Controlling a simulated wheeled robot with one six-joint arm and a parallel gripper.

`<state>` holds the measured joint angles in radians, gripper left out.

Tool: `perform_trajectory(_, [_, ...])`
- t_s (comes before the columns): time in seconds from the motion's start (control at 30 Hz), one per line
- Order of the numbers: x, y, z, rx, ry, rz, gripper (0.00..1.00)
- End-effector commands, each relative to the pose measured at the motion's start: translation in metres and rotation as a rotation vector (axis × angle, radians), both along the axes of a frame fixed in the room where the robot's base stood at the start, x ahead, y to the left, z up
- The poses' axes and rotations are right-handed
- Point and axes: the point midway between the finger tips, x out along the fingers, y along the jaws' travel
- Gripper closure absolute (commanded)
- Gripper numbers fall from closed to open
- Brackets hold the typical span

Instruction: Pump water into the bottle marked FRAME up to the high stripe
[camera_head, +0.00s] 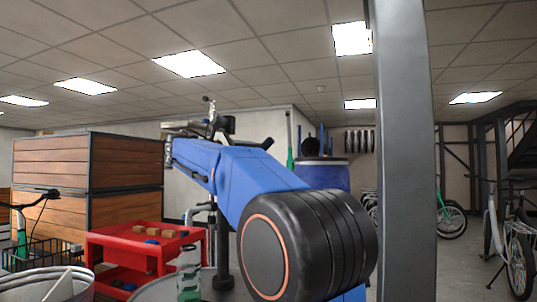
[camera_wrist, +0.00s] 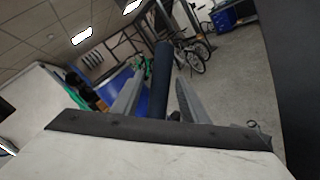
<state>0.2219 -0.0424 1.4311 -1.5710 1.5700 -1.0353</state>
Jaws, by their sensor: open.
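A clear bottle (camera_head: 189,272) with green bands stands at the lower middle of the head view. Its lower end is cut off and no FRAME marking is readable, so I cannot tell which bottle it is. No water level or pump is clearly identifiable. In the wrist view my gripper (camera_wrist: 155,98) is open, its two grey fingers apart. A dark cylinder (camera_wrist: 160,82) shows between the fingers; I cannot tell what it is or whether they touch it. In the head view my blue arm hides much of the middle.
A red tray cart (camera_head: 130,243) holding small brown and blue items stands left of the bottle. Wooden boxes (camera_head: 88,180) stand behind it. A blue barrel (camera_head: 325,176) is behind my arm. A grey pillar (camera_head: 403,150) stands right of it, with bikes (camera_head: 508,240) beyond.

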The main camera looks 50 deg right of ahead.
Motion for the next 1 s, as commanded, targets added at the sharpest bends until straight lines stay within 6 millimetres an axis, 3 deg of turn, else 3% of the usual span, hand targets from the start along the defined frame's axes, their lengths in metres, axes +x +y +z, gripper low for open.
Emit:
perform_trajectory(0.3, [-0.007,-0.032,0.0,0.001,0.0,-0.001,0.6])
perform_trajectory(0.7, [-0.008,-0.037,0.0,0.001,0.0,0.001,0.6])
perform_trajectory(0.87, [-0.008,-0.037,0.0,0.001,0.0,0.001,0.98])
perform_trajectory(1.0, [-0.008,-0.037,0.0,0.001,0.0,0.001,1.0])
